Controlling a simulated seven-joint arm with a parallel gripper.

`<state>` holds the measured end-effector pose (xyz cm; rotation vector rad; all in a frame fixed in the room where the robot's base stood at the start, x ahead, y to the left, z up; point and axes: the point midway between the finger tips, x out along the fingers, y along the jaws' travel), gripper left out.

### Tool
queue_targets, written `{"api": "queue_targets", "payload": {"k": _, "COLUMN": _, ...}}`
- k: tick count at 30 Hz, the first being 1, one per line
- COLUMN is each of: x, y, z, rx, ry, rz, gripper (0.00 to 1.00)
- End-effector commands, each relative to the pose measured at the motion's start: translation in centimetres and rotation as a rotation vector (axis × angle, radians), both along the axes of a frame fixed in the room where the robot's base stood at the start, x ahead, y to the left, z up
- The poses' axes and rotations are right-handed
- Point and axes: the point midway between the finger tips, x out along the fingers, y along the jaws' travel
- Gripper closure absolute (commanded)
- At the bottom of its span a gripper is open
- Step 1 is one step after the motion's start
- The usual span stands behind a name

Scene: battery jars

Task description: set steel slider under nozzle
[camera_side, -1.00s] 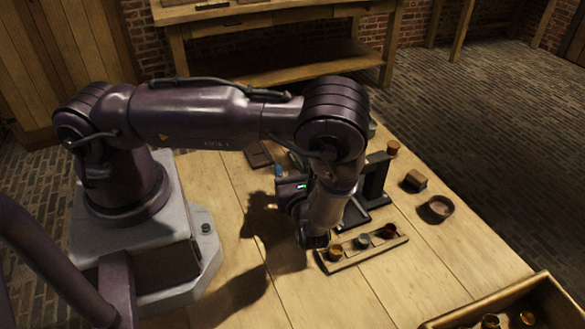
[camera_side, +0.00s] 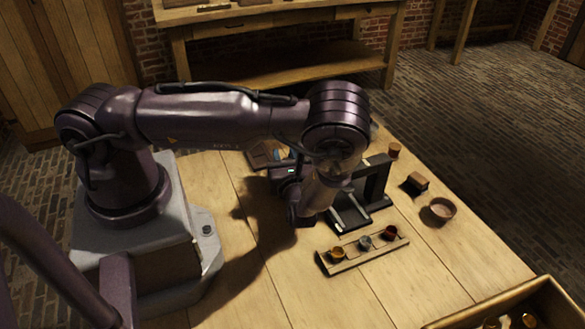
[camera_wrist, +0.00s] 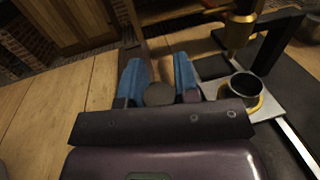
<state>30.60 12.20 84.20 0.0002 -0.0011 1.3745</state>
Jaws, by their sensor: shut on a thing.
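The steel slider (camera_wrist: 262,106) is a bright plate on a dark base, carrying an open metal cup (camera_wrist: 243,86) in a brass ring. The brass nozzle (camera_wrist: 240,32) hangs from a dark stand (camera_side: 374,180), behind and above the cup in the wrist view. I cannot tell whether the cup is directly under it. My gripper (camera_wrist: 159,85) has its blue fingers shut on a round brown knob (camera_wrist: 159,95), left of the slider plate. The knob's link to the slider is hidden. In the side view my arm hides the fingertips.
A wooden tray (camera_side: 325,266) with three small jars lies in front of the stand. A round bowl (camera_side: 438,211), a brown block (camera_side: 417,182) and a small jar (camera_side: 394,150) stand to its right. A wooden crate (camera_side: 470,313) is at the lower right.

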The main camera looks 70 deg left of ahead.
Motion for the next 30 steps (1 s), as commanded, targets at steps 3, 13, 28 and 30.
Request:
{"api": "queue_targets", "payload": {"k": 3, "x": 0.0, "y": 2.4, "z": 0.0, "rx": 0.002, "ry": 0.001, "rz": 0.000, "gripper": 1.00}}
{"api": "queue_targets", "payload": {"k": 13, "x": 0.0, "y": 3.7, "z": 0.0, "rx": -0.001, "ry": 0.000, "rz": 0.000, "gripper": 1.00}}
{"api": "queue_targets", "payload": {"k": 28, "x": 0.0, "y": 3.3, "z": 0.0, "rx": -0.001, "ry": 0.000, "rz": -0.001, "gripper": 0.45}}
{"api": "queue_targets", "payload": {"k": 30, "x": -0.1, "y": 2.8, "z": 0.0, "rx": -0.001, "ry": 0.000, "rz": -0.002, "gripper": 0.45}}
